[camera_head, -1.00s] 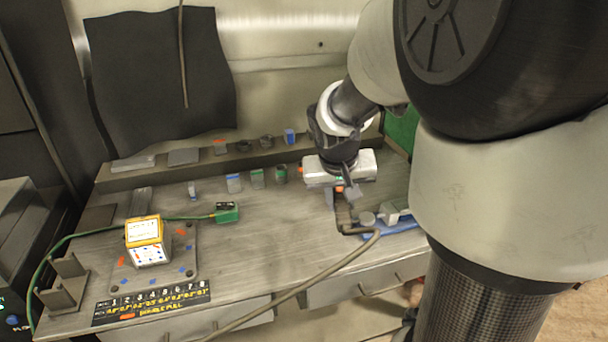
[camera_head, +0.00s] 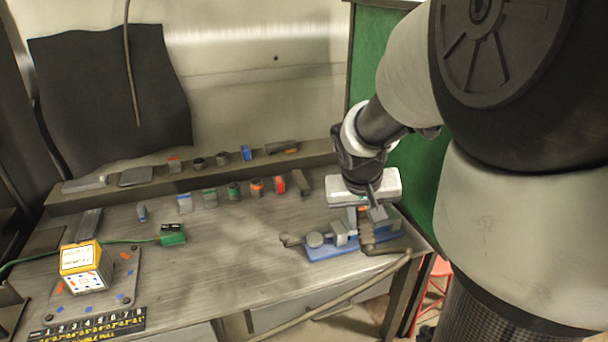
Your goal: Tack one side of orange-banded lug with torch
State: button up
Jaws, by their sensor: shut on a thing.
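My gripper (camera_head: 372,202) is shut on the torch (camera_head: 367,236), which hangs below it over the right part of a blue-based fixture (camera_head: 322,252). A hose (camera_head: 345,297) runs from the torch down to the lower left. An orange-banded dark piece (camera_head: 256,188), which looks like the lug, stands in the front row on the bench. A small orange patch also shows just under the gripper; I cannot tell what it belongs to. The torch tip and any contact with the fixture are hidden.
Several small coloured pieces line the bench and back ledge (camera_head: 120,190). A green box (camera_head: 172,234) with a cable, a yellow-and-white block (camera_head: 86,266) and a numbered strip (camera_head: 95,327) are at left. A green screen (camera_head: 420,180) stands at right. The bench middle is clear.

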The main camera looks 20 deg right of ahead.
jog(key=shift+d+f, duration=0.15)
jog(key=shift+d, duration=0.05)
jog(key=shift+w+b+x, duration=0.2)
jog(key=shift+b+x, duration=0.55)
jog(key=shift+x, duration=0.6)
jog(key=shift+w+b+x, duration=0.2)
jog(key=shift+b+x, duration=0.5)
jog(key=shift+x, duration=0.6)
jog(key=shift+d, duration=0.15)
jog(key=shift+w+d+f+b, duration=0.1)
jog(key=shift+w+f+b, duration=0.1)
jog(key=shift+f+b, duration=0.25)
jog(key=shift+r, duration=0.2)
dwell(0.8)
jog(key=shift+w+d+p+v, duration=0.1)
jog(key=shift+d+p+v, duration=0.1)
jog(key=shift+p+v, duration=1.55)
jog(key=shift+w+d+p+v, duration=0.15)
jog(key=shift+p+v, duration=0.65)
jog(key=shift+v, duration=1.7)
jog(key=shift+r, duration=0.2)
